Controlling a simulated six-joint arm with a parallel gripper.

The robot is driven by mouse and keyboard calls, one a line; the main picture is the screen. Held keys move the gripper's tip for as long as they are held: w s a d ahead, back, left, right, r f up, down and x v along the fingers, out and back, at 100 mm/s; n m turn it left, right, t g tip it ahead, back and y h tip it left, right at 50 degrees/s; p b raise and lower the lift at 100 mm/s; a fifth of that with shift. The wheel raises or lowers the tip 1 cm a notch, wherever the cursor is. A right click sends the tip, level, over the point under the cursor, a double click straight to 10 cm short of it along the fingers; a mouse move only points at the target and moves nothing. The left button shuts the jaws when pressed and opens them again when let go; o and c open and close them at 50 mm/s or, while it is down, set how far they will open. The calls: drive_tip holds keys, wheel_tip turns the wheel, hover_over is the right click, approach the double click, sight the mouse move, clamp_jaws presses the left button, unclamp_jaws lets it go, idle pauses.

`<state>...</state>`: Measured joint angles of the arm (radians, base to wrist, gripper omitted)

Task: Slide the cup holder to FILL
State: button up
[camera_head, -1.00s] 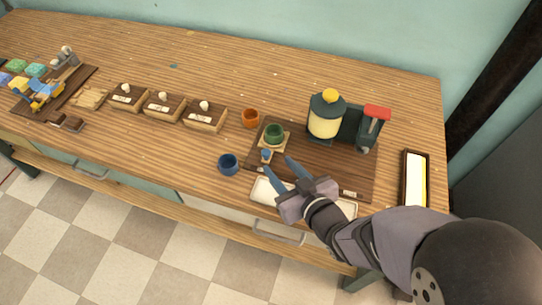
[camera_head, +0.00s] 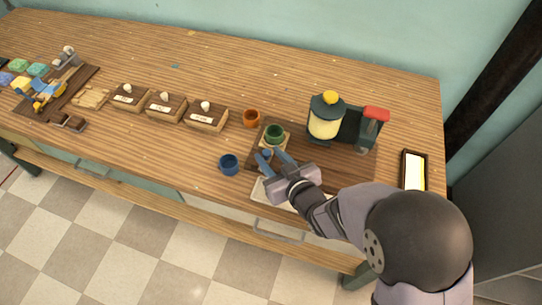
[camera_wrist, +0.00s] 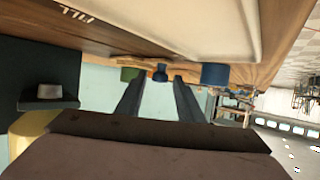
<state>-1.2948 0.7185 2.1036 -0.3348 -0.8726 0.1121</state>
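The cup holder (camera_head: 286,145) is a pale square tray with a green cup (camera_head: 274,131) in it, at the left end of the dark wooden board. A small blue knob (camera_head: 267,153) stands at its front; it also shows in the wrist view (camera_wrist: 160,74). My gripper (camera_head: 268,154) is open, with one finger on each side of the knob; I cannot tell whether they touch it. The dispenser (camera_head: 326,118), with a yellow tank and red-topped part, stands on the board to the right. The wrist view is upside down and shows the FILL label (camera_wrist: 76,13).
A blue cup (camera_head: 229,164) stands just left of my gripper and an orange cup (camera_head: 251,118) behind it. A white tray (camera_head: 262,192) lies in front, partly under my arm. A dark-framed tray (camera_head: 414,165) is at right. Wooden boxes (camera_head: 206,116) stand farther left.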

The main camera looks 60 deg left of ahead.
clamp_jaws()
drive_tip(key=w+d, duration=0.9)
drive_tip(key=shift+w+d, duration=0.15)
drive_tip(key=shift+w, duration=0.05)
drive_tip(key=shift+o, duration=1.3)
unclamp_jaws()
drive_tip(key=shift+b+v, duration=0.35)
drive_tip(key=shift+v, duration=3.3)
